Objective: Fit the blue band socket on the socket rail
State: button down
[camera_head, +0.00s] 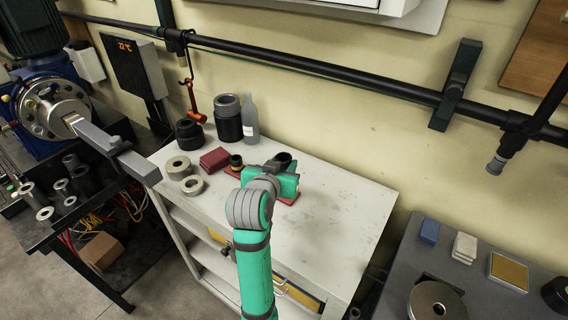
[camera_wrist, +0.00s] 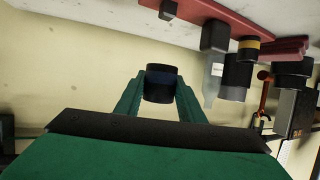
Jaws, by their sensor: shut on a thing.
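My gripper (camera_wrist: 160,98) is shut on a dark, short cylindrical socket (camera_wrist: 161,83) with a faint bluish band. In the head view, the dark socket (camera_head: 283,158) shows at the green gripper (camera_head: 286,172), above the cabinet top. The red socket rail (camera_wrist: 190,8) runs along the upper edge of the wrist view, apart from the held socket. It carries dark posts (camera_wrist: 214,36) and a yellow-banded socket (camera_wrist: 249,47). In the head view, my gripper hides most of the rail (camera_head: 233,172); the banded socket (camera_head: 236,161) shows at its left end.
The white cabinet top (camera_head: 330,220) is clear to the right. Grey rings (camera_head: 180,167), a red block (camera_head: 214,158), dark cylinders (camera_head: 228,120) and a grey bottle (camera_head: 250,120) stand left and behind. A dark bench (camera_head: 460,285) is at the right.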

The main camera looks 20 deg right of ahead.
jog(key=shift+f, duration=2.75)
jog(key=shift+d, duration=0.1)
jog(key=shift+s, duration=0.15)
jog(key=shift+f, duration=1.7)
dwell(0.9)
dwell(0.6)
jog(key=c, duration=1.1)
grip_release()
